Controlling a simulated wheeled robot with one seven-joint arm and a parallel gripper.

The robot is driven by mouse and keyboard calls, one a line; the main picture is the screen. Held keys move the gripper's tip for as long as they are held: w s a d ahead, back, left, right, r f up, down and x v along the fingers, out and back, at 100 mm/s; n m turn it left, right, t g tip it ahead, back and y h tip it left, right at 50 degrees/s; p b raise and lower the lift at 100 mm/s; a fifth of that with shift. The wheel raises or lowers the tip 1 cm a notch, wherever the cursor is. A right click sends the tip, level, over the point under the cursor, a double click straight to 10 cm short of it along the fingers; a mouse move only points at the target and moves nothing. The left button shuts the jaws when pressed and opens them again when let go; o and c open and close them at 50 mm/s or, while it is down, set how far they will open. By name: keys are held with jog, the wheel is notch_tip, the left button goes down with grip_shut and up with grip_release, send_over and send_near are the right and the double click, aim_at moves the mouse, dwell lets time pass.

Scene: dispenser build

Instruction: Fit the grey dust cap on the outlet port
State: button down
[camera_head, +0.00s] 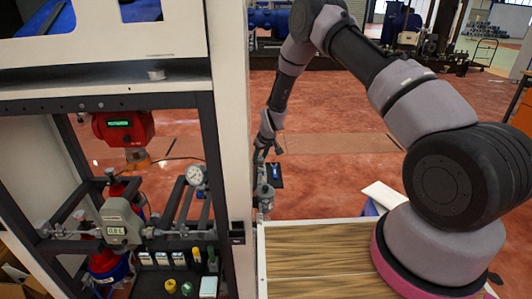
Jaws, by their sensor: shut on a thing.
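My gripper (265,191) hangs pointing down, just right of the cabinet's pale upright post, above the far left corner of the wooden tray. It is shut on a small grey piece that seems to be the grey dust cap. The piece is tiny here and partly hidden by the fingers. A horizontal grey pipe runs through the meter (118,222) and ends near a dark block (237,232) on the post. I cannot tell for sure which fitting is the outlet port. My gripper is above and to the right of that block.
Within the frame are a red device (122,128) and a round gauge (196,175). The wood-grained tray (310,223) looks empty in its visible part. Open red floor lies beyond.

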aim_at(260, 174)
jog(key=shift+f, duration=2.1)
jog(key=shift+f, duration=1.45)
jog(key=shift+c, duration=1.8)
grip_release()
jog(key=shift+s+a, duration=0.1)
jog(key=shift+a, duration=0.05)
jog(key=shift+c, duration=1.3)
jog(key=shift+o, duration=1.3)
jog(key=shift+a+r, duration=0.1)
